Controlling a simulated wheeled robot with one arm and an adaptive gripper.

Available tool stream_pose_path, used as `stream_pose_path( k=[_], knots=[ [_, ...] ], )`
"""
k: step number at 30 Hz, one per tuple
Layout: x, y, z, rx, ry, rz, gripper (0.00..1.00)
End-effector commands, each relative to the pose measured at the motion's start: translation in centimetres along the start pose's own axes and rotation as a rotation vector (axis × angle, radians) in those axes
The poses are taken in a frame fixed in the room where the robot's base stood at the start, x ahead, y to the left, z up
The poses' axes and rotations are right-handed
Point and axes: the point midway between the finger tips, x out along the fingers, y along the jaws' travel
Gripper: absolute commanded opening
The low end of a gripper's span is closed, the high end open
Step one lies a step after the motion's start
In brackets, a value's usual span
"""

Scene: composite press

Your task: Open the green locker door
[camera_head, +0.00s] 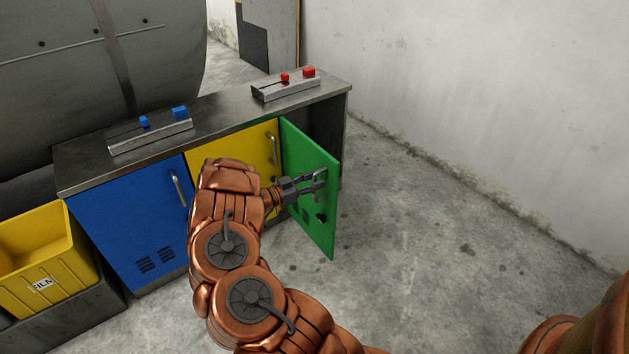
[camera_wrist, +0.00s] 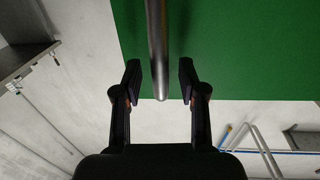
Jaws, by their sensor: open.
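The green locker door (camera_head: 312,200) stands swung well out from the right end of the cabinet, with dark open space behind it. In the wrist view the green door (camera_wrist: 230,50) fills the upper right. My gripper (camera_head: 318,180) is at the front face of the door. In the wrist view my gripper (camera_wrist: 160,80) is open, with one finger on each side of the metal door handle (camera_wrist: 157,45). Gaps show between the handle and both fingers. In the head view the gripper mostly covers the handle.
A blue door (camera_head: 130,220) and a yellow door (camera_head: 238,148) are shut on the same cabinet. Control boxes with blue buttons (camera_head: 179,113) and red buttons (camera_head: 309,72) sit on top. A yellow crate (camera_head: 45,265) stands at left. The floor (camera_head: 430,220) right of the door is clear up to the wall.

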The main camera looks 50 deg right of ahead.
Motion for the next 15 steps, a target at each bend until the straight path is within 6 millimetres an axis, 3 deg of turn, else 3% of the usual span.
stream_pose_path(
  k=[5,15],
  knots=[
    [-2.3,-0.1,0.0,0.0,0.001,-0.004,0.41],
    [-8.7,-0.1,0.0,-0.001,0.0,-0.006,0.41]
  ],
)
